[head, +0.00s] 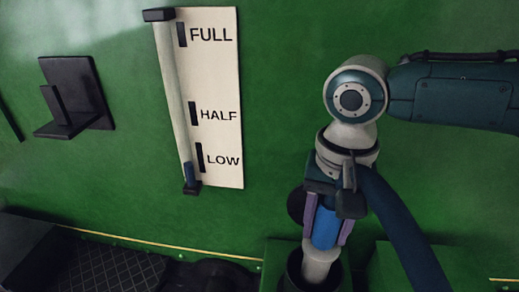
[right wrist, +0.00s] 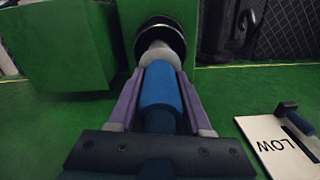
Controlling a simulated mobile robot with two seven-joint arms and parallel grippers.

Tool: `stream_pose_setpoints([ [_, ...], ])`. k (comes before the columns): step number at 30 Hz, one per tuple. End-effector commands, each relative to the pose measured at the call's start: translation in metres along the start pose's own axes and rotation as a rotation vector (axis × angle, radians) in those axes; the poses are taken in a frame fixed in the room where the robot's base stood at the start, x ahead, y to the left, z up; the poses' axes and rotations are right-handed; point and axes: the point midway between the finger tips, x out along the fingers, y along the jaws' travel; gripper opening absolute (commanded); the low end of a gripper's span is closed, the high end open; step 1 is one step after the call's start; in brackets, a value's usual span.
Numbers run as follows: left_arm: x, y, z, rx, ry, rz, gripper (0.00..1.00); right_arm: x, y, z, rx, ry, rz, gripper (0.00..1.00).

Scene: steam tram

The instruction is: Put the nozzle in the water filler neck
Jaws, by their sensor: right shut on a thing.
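My right gripper (head: 326,238) points down and is shut on the blue grip of the nozzle (head: 325,227). A pale grey spout extends below the fingers. The spout's lower end is at the mouth of the dark round filler neck (head: 294,272), at the bottom of the head view. In the right wrist view, the fingers (right wrist: 161,75) clasp the blue grip of the nozzle (right wrist: 160,88), and the spout lines up with the neck's dark ring (right wrist: 160,23). The spout's end is hidden, so its depth in the neck cannot be told. My left gripper is out of view.
A level gauge (head: 217,90) marked FULL, HALF and LOW is on the green wall, its blue float near LOW. A black bracket (head: 76,95) is further left. A dark blue hose (head: 402,225) hangs at the right. Green boxes (right wrist: 67,45) flank the neck.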

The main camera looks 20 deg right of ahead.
Motion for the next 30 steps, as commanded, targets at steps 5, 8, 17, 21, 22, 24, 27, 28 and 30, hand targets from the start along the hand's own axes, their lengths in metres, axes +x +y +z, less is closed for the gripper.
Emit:
stream_pose_setpoints([
  [5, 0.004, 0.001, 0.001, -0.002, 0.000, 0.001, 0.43, 0.005, -0.001, 0.000, 0.000, 0.001, -0.002, 0.00],
  [8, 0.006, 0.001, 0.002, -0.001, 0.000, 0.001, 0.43, 0.008, -0.001, 0.000, -0.001, 0.001, -0.002, 0.00],
  [17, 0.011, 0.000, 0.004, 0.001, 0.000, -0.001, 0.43, 0.017, -0.001, 0.000, -0.001, 0.000, -0.002, 0.00],
  [21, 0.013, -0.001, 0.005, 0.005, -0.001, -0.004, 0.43, 0.021, -0.001, 0.000, -0.001, 0.000, -0.002, 0.00],
  [22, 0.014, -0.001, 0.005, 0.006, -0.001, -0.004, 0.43, 0.022, -0.001, 0.000, -0.001, 0.000, -0.002, 0.00],
  [24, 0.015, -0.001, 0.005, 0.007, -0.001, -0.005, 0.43, 0.024, -0.001, 0.000, -0.001, 0.000, -0.003, 0.00],
  [27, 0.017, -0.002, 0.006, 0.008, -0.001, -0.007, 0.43, 0.026, -0.001, 0.000, 0.000, 0.000, -0.003, 0.00],
  [28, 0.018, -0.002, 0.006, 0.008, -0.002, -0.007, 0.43, 0.027, -0.001, 0.000, 0.000, 0.000, -0.003, 0.00],
  [30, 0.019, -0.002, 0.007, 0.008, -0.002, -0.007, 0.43, 0.029, -0.001, 0.000, 0.000, 0.000, -0.003, 0.00],
])
